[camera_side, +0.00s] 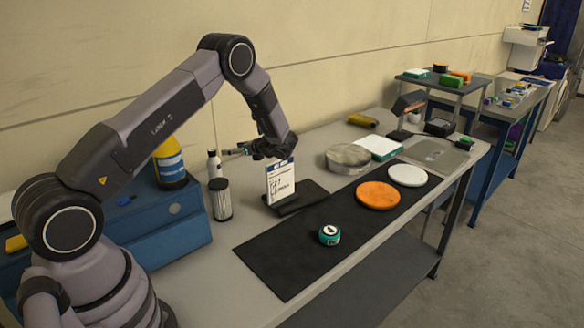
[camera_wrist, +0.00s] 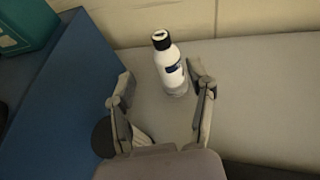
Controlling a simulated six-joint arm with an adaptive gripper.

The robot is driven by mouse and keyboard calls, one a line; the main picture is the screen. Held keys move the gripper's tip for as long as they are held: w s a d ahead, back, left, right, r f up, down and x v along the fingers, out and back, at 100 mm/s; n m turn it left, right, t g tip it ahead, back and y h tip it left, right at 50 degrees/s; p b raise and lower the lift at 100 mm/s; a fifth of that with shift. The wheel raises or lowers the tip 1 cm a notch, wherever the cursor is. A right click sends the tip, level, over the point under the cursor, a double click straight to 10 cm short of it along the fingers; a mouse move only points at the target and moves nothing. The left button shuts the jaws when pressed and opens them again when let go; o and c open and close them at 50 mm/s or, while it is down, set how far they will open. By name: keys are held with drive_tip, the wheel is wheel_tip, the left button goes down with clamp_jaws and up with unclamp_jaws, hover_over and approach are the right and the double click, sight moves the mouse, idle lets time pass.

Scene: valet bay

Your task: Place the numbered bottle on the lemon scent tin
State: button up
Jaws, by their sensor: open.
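A white bottle (camera_side: 213,165) with a dark cap stands upright at the back of the bench near the wall. It also shows in the wrist view (camera_wrist: 171,70), with a dark blue label; I cannot read a number on it. My gripper (camera_side: 238,150) is open and empty, pointing left toward the bottle's upper part. In the wrist view my gripper (camera_wrist: 163,87) has its fingers spread, with the bottle ahead of and between their tips, apart from both. A small teal round tin (camera_side: 329,236) with a white-and-dark top sits on the black mat; its scent wording is unreadable.
A ribbed cylinder (camera_side: 221,199) stands in front of the bottle. A blue case (camera_side: 160,228) with a yellow bottle (camera_side: 170,165) is to the left. The black mat (camera_side: 283,262) is clear around the tin.

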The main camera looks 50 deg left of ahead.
drive_tip(key=s+d+r+n+t+h, duration=0.1)
drive_tip(key=s+d+r+n+h, duration=0.35)
drive_tip(key=r, duration=0.45)
drive_tip(key=s+d+r+n+h, duration=0.1)
drive_tip(key=s+d+r+n, duration=0.35)
drive_tip(key=d+r, duration=0.35)
drive_tip(key=s+d+r+n+t+h, duration=0.3)
drive_tip(key=s+d, duration=0.4)
drive_tip(key=s, duration=0.3)
drive_tip(key=s+d+r+n+t+h, duration=0.3)
drive_tip(key=s+d+r+t+h, duration=0.1)
drive_tip(key=s+d, duration=0.4)
drive_tip(key=shift+s+d+r+n+h, duration=0.15)
drive_tip(key=shift+s+r+n+h, duration=0.2)
drive_tip(key=shift+s+h, duration=0.45)
